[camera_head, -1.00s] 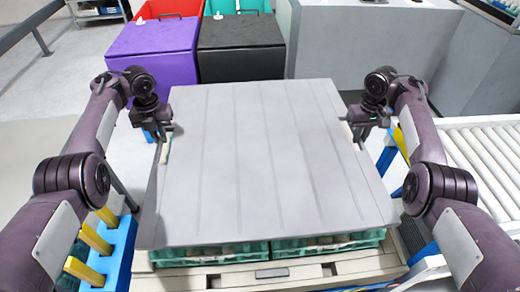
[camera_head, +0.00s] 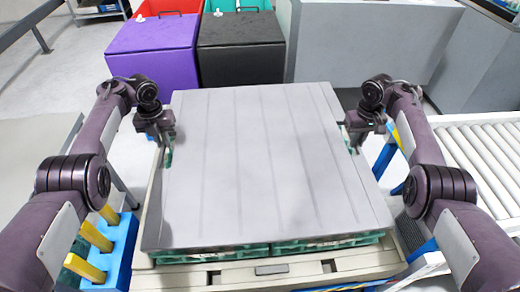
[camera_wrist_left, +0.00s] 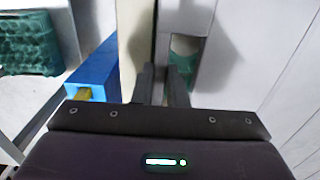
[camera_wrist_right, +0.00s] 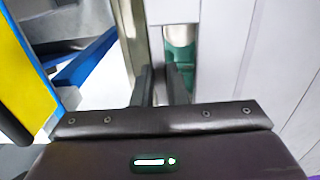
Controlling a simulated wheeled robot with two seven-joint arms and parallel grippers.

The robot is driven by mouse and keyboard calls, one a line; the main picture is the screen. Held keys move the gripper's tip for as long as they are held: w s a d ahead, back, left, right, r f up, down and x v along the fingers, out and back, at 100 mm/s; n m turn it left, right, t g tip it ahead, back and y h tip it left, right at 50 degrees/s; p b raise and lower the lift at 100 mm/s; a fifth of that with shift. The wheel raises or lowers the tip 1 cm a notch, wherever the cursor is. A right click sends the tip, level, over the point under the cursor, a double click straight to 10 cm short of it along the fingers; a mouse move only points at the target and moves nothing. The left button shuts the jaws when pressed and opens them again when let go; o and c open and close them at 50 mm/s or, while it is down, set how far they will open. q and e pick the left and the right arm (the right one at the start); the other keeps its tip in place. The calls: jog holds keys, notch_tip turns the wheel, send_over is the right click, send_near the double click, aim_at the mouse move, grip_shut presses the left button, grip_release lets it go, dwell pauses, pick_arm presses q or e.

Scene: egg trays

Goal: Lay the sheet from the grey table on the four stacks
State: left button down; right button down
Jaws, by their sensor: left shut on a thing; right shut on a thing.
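The grey sheet (camera_head: 265,165) lies flat over the green trays (camera_head: 215,254) of the stacks, whose front edges show below its near edge. Most of the stacks are hidden under it. My left gripper (camera_head: 167,135) is shut on the sheet's left edge, and its fingers (camera_wrist_left: 160,85) show beside a cut-out in the left wrist view. My right gripper (camera_head: 355,128) is shut on the sheet's right edge, and its fingers (camera_wrist_right: 160,85) show at a cut-out in the right wrist view. I cannot tell whether the sheet fully rests on every stack.
A beige pallet (camera_head: 280,272) is under the stacks. A blue rack with yellow bars (camera_head: 122,255) stands at left, a roller conveyor (camera_head: 480,150) at right. Purple (camera_head: 152,55) and black (camera_head: 240,50) bins stand behind. A grey table edge (camera_head: 30,150) is at far left.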

pick_arm(q)
jog(key=shift+f, duration=0.4)
pick_arm(e)
jog(key=shift+f, duration=0.4)
pick_arm(q)
jog(key=c, duration=1.9)
grip_release()
jog(key=shift+f, duration=0.2)
pick_arm(e)
jog(key=c, duration=1.9)
grip_release()
jog(key=shift+f, duration=0.25)
pick_arm(q)
jog(key=o, duration=0.4)
jog(key=shift+s+r, duration=0.1)
pick_arm(e)
jog(key=o, duration=0.4)
jog(key=shift+s+r, duration=0.1)
pick_arm(q)
jog(key=shift+o, duration=0.2)
pick_arm(e)
jog(key=shift+o, duration=0.2)
jog(key=shift+r, duration=0.3)
pick_arm(q)
notch_tip(320, 180, up, 12)
pick_arm(e)
notch_tip(320, 180, up, 7)
jog(key=shift+f, duration=0.1)
